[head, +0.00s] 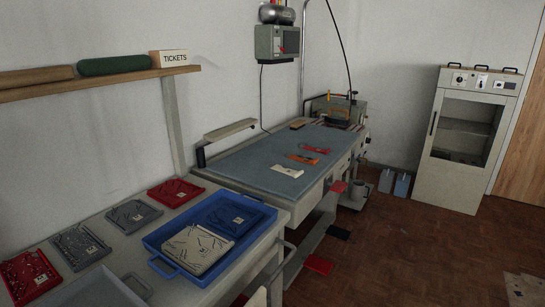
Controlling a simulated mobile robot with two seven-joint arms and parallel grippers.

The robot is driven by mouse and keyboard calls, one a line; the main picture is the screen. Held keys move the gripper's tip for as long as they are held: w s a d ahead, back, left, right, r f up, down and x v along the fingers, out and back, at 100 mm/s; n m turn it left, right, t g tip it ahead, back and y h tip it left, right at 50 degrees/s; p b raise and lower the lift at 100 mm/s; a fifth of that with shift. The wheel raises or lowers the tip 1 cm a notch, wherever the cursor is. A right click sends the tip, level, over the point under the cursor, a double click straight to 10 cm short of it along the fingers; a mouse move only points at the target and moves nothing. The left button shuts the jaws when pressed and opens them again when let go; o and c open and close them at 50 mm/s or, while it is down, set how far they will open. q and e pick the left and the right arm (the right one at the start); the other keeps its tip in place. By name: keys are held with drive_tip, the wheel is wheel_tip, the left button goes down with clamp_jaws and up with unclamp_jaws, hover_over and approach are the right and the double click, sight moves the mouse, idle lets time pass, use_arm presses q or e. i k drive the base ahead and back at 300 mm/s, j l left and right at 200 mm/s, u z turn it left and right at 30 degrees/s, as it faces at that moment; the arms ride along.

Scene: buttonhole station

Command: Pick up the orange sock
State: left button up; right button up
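An orange flat piece (303,159), which looks like the orange sock, lies on the blue-grey top of the long work table (250,160). It lies between a red piece (315,149) behind it and a cream piece (288,171) in front of it, with small gaps between them. It is small in the head view, so its exact shape is hard to tell. Neither of my grippers shows in this view.
Red pedals (318,264) stick out below the long table. A cabinet (470,135) stands at the back right. The brown floor (400,240) is mostly clear.

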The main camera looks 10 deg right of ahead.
sight(298, 158)
drive_tip(key=i+l+u, duration=0.2)
drive_tip(key=i+l, duration=0.2)
drive_tip(key=l, duration=0.25)
drive_tip(key=i+l+u, duration=0.1)
drive_tip(key=l, duration=0.25)
drive_tip(key=i+l+u, duration=0.25)
drive_tip(key=i+l, duration=0.15)
drive_tip(key=l, duration=0.35)
drive_tip(key=i+l, duration=0.15)
drive_tip(key=l, duration=0.25)
drive_tip(key=i+l, duration=0.15)
drive_tip(key=l, duration=0.2)
drive_tip(key=i+l, duration=0.15)
drive_tip(key=l, duration=0.25)
drive_tip(key=i+l, duration=0.15)
drive_tip(key=l, duration=0.25)
drive_tip(key=i+l, duration=0.15)
drive_tip(key=l, duration=0.2)
drive_tip(key=i+l, duration=0.15)
drive_tip(key=l, duration=0.25)
drive_tip(key=i+l, duration=0.15)
drive_tip(key=l, duration=0.25)
drive_tip(key=i+l+u, duration=0.1)
drive_tip(key=l, duration=0.25)
drive_tip(key=i, duration=0.05)
